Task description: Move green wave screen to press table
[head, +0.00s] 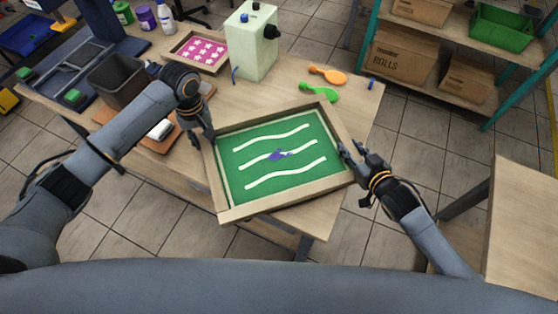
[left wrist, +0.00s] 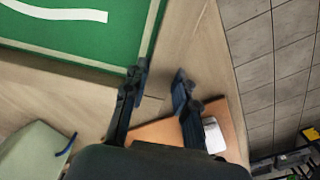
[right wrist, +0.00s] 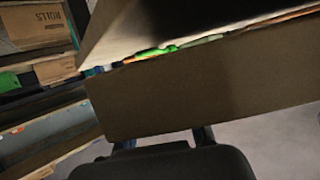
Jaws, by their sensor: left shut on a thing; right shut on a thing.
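The green wave screen (head: 236,185) is a wooden frame around a green panel with three white wavy lines and a purple patch in the middle. It is at the front of the wooden table, its near edge reaching past the table's front edge. My left gripper (head: 206,137) is shut on its left side wall; the frame also shows in the left wrist view (left wrist: 178,38). My right gripper (head: 352,154) is shut on its right side wall, which fills much of the right wrist view (right wrist: 210,88). I cannot tell whether the screen touches the tabletop. I cannot tell which surface is the press table.
On the table (head: 357,97) are a pink star screen (head: 181,43), a pale green box (head: 248,48), orange and green paddles (head: 328,75), and a dark bin (head: 117,82). Another wooden table (head: 526,235) stands at right. Shelves with cardboard boxes (head: 402,55) stand behind. Tiled floor lies between.

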